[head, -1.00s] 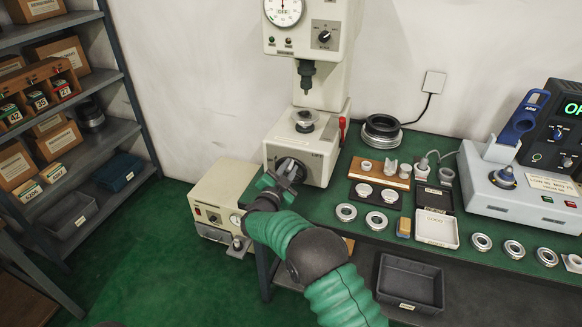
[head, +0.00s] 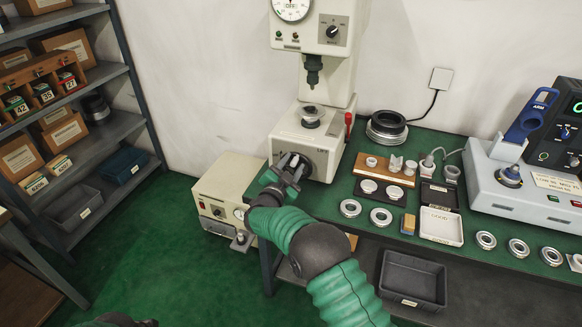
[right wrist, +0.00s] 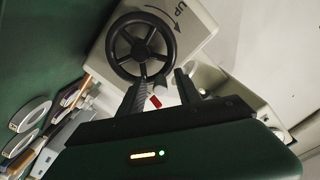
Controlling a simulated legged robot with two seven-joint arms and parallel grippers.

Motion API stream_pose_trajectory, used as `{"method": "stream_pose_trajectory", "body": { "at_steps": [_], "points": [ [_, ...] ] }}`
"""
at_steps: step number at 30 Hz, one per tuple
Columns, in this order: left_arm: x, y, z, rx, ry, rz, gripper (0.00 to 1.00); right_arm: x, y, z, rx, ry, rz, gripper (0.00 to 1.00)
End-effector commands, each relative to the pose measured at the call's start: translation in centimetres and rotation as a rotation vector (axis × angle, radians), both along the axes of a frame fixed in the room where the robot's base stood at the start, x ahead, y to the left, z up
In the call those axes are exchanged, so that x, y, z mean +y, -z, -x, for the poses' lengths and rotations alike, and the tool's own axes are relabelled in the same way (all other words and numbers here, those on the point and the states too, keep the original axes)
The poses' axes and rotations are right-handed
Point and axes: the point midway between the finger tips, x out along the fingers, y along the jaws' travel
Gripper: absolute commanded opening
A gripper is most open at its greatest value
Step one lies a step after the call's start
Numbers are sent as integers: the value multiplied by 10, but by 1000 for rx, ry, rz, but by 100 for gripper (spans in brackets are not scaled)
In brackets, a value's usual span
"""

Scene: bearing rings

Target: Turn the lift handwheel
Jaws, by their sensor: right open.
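The lift handwheel (right wrist: 143,45) is a black spoked wheel with a rim handle on the pale press base (right wrist: 190,30), beside an "UP" arrow. In the head view the handwheel (head: 300,163) is partly hidden behind my right gripper (head: 285,175), which is at the front of the press base. In the right wrist view my right gripper (right wrist: 160,88) is open, with its two fingers apart and pointing toward the wheel's lower rim. Nothing is held between them. I cannot tell whether a fingertip touches the rim. My left gripper is not in view.
The press (head: 318,50) stands at the back of the green bench, with a red lever (head: 348,122) on its right side. A beige unit (head: 225,190) stands on the floor to the left. Rings, trays and a blue-handled device (head: 525,120) occupy the bench's right side.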

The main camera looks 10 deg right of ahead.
Motion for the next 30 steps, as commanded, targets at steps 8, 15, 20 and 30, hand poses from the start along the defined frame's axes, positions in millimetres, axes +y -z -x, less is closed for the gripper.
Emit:
{"method": "stream_pose_trajectory", "body": {
  "at_steps": [8, 15, 20, 30],
  "points": [
    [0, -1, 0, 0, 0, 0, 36, 24, -2, 32, 1, -3, 0, 40],
    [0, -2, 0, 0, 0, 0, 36, 66, -3, 91, 2, -4, 1, 40],
    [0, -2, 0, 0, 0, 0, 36, 87, -3, 121, 2, -3, 1, 40],
    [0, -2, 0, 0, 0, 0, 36, 98, -4, 137, 2, -1, 1, 40]
  ]
}}
